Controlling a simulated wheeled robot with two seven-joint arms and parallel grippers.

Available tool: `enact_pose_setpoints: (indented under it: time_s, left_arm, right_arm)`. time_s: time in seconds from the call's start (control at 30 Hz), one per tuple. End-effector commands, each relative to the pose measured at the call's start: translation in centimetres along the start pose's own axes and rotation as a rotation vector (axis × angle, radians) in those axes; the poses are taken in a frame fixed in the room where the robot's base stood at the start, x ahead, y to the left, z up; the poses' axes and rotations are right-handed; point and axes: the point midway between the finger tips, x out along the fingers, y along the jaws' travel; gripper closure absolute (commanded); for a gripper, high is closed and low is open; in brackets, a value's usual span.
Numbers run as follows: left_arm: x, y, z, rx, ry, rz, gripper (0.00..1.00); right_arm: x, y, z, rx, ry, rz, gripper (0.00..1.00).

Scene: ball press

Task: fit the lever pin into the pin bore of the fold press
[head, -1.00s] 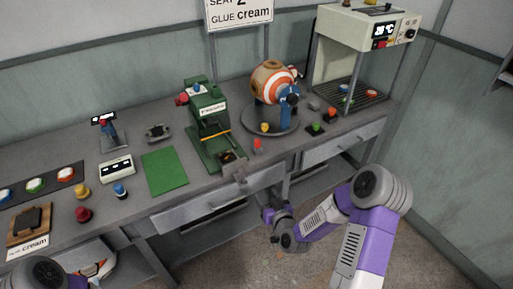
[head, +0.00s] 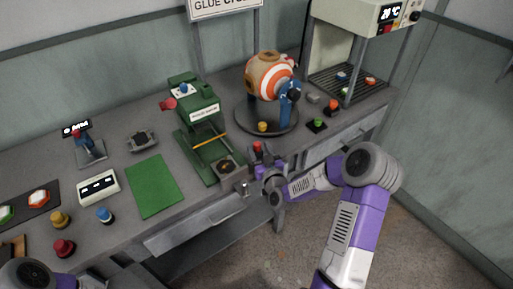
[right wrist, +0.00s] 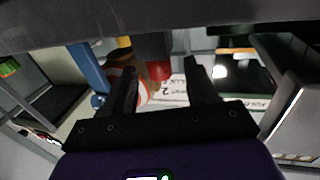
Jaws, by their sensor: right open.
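The green fold press (head: 205,118) stands on the bench with a yellow-orange rod across its front and a dark plate at its base. Its pin bore is too small to make out. A small upright red-topped piece (head: 257,148) stands right of the press near the front edge; I cannot tell if it is the lever pin. My right gripper (head: 262,172) is open, in front of this piece. In the right wrist view its fingers (right wrist: 158,80) are apart, with red (right wrist: 155,70) showing behind the gap between them. My left gripper is out of view.
A striped ball (head: 270,77) on a round dark turntable stands behind the right gripper. A rack with a display (head: 350,85) stands at the right.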

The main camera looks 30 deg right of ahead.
Motion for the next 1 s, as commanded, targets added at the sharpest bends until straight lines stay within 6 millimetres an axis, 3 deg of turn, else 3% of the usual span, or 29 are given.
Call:
enact_pose_setpoints:
  time_s: [0.2, 0.47, 0.83, 1.0]
  left_arm:
    - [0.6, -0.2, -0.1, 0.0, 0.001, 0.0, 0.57]
    - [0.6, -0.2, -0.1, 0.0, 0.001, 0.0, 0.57]
    - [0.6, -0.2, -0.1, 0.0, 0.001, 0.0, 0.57]
    - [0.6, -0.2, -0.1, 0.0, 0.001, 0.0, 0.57]
  right_arm:
    - [2.6, 0.1, 0.0, 0.0, 0.0, 0.0, 0.42]
    - [2.9, 0.0, -0.1, 0.0, -0.001, 0.0, 0.42]
    - [2.8, 0.0, -0.1, 0.0, -0.001, 0.0, 0.97]
    - [2.8, 0.0, -0.1, 0.0, -0.001, 0.0, 0.98]
